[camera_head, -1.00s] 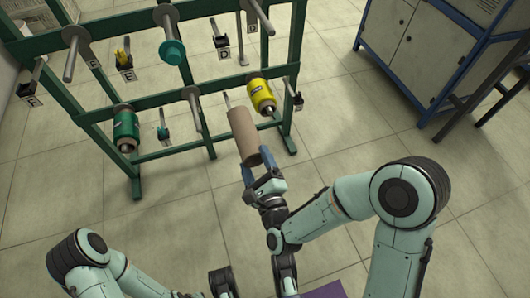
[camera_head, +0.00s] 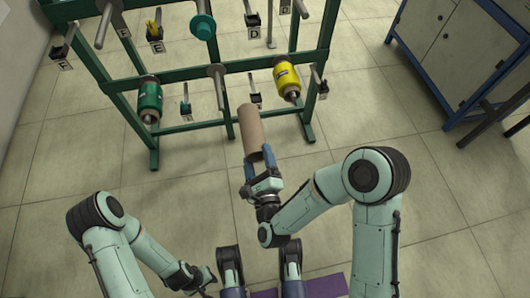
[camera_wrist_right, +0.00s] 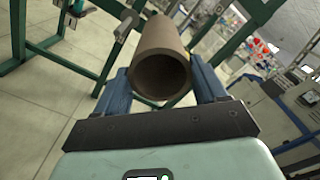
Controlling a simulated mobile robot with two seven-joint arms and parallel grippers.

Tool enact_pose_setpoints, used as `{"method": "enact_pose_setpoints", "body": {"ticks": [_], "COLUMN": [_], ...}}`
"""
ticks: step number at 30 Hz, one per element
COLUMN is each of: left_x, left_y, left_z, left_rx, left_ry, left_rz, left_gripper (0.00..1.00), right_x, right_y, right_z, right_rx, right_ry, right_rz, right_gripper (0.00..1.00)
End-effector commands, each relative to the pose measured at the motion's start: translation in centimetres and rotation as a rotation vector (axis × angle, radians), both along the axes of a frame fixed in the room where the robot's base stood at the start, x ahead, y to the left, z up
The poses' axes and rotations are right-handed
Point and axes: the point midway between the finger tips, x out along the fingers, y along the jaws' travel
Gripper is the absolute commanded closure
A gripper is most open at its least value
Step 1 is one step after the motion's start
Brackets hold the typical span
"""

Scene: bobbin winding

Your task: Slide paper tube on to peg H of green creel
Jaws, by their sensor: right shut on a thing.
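A brown paper tube (camera_head: 252,132) is held by my right gripper (camera_head: 258,166), in front of the lower row of the green creel (camera_head: 190,76). In the right wrist view the tube (camera_wrist_right: 162,55) sits between the blue fingers (camera_wrist_right: 160,92), its hollow near end facing me. The tube's far end is apart from the pegs in the head view. A bare grey peg (camera_head: 218,90) is in the lower row, left of the tube. No label H is readable. My left gripper (camera_head: 205,281) is low in the head view, small and dark; its jaws are unclear.
A green bobbin (camera_head: 150,100) and a yellow bobbin (camera_head: 287,80) sit on lower-row pegs. A teal bobbin (camera_head: 203,26) is on the upper row. A grey cabinet with a blue frame (camera_head: 455,60) stands at the right.

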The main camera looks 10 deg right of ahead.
Motion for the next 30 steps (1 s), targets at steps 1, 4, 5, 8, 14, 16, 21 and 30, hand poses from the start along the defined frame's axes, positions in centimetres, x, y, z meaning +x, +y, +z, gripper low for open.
{"method": "enact_pose_setpoints", "body": {"ticks": [1, 4, 5, 8, 14, 16, 21, 30], "left_x": [0.0, 0.0, 0.0, 0.0, 0.0, 0.0, 0.0, 0.0], "left_y": [0.0, 0.0, 0.0, 0.0, 0.0, 0.0, 0.0, 0.0], "left_z": [0.0, 0.0, 0.0, 0.0, 0.0, 0.0, 0.0, 0.1], "left_rx": [0.0, 0.0, 0.0, 0.0, 0.0, 0.0, 0.0, 0.0], "left_ry": [0.0, 0.0, 0.0, 0.0, 0.0, 0.0, 0.0, 0.0], "left_rz": [0.0, 0.0, 0.0, 0.0, 0.0, 0.0, 0.0, 0.0], "left_gripper": [0.57, 0.57, 0.57, 0.57, 0.57, 0.57, 0.57, 0.57], "right_x": [-0.1, -0.2, -0.2, -0.3, -0.4, -0.5, -0.6, -0.8], "right_y": [0.5, 1.4, 1.6, 2.5, 4.1, 4.6, 6.0, 8.2], "right_z": [-0.6, -1.7, -1.9, -2.9, -5.0, -5.7, -7.3, -10.0], "right_rx": [0.002, 0.002, 0.002, 0.001, 0.002, 0.001, 0.001, 0.0], "right_ry": [0.002, 0.002, 0.002, 0.002, 0.003, 0.002, 0.001, 0.0], "right_rz": [0.002, 0.002, 0.002, 0.003, 0.001, 0.0, 0.001, 0.0], "right_gripper": [0.65, 0.65, 0.65, 0.65, 0.65, 0.65, 0.65, 0.65]}}
